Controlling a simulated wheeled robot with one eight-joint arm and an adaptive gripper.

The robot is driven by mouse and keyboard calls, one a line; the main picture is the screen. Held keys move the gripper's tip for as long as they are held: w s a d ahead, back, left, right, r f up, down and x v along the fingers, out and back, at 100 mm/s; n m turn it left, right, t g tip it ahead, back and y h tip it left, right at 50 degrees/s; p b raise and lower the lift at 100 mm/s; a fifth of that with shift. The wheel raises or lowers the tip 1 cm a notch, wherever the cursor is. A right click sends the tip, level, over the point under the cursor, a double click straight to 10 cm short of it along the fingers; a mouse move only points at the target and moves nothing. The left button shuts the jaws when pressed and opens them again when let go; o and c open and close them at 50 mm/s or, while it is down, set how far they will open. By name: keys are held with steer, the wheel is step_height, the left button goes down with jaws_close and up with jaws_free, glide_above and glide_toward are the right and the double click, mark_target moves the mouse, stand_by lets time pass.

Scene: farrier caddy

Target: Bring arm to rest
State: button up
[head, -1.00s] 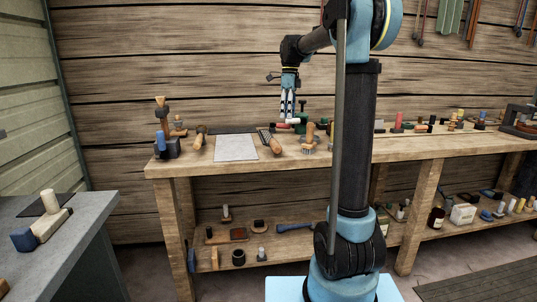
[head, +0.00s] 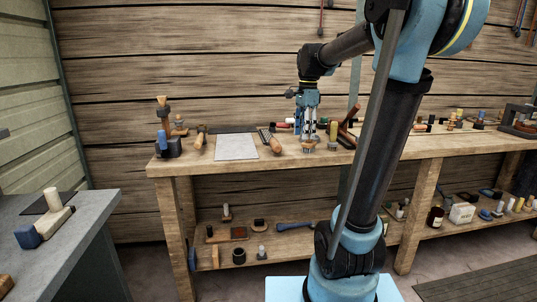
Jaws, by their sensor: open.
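My gripper (head: 307,136) hangs at the end of my bent arm, pointing down over the wooden workbench (head: 170,169). It is open. Its fingers reach close to a round brush (head: 308,147) on the bench top; I cannot tell whether they touch it. A wooden-handled tool (head: 274,144) lies just left of the fingers, and a tan-handled upright tool (head: 333,132) stands just right. My column and upper arm hide part of the bench right of the gripper.
A pale grey plate (head: 236,147) lies on the clear left part of the bench. A caddy-like wooden piece (head: 349,127) stands right of the gripper. A grey table (head: 85,220) is at the left. Several small things crowd the bench's right half and the lower shelf.

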steer(key=s+d+f+n+t, duration=0.1)
steer(key=s+d+f+n, duration=0.1)
steer(key=s+f+n, duration=0.5)
steer(key=s+d+f+n+t, duration=0.1)
steer(key=s+d+f+n, duration=0.2)
steer(key=s+f+n, duration=0.4)
steer(key=s+f, duration=0.8)
steer(key=s, duration=0.2)
steer(key=shift+d+f, duration=0.25)
steer(key=shift+d, duration=0.1)
steer(key=shift+s, duration=0.1)
steer(key=shift+w+f, duration=0.2)
steer(key=shift+w, duration=0.25)
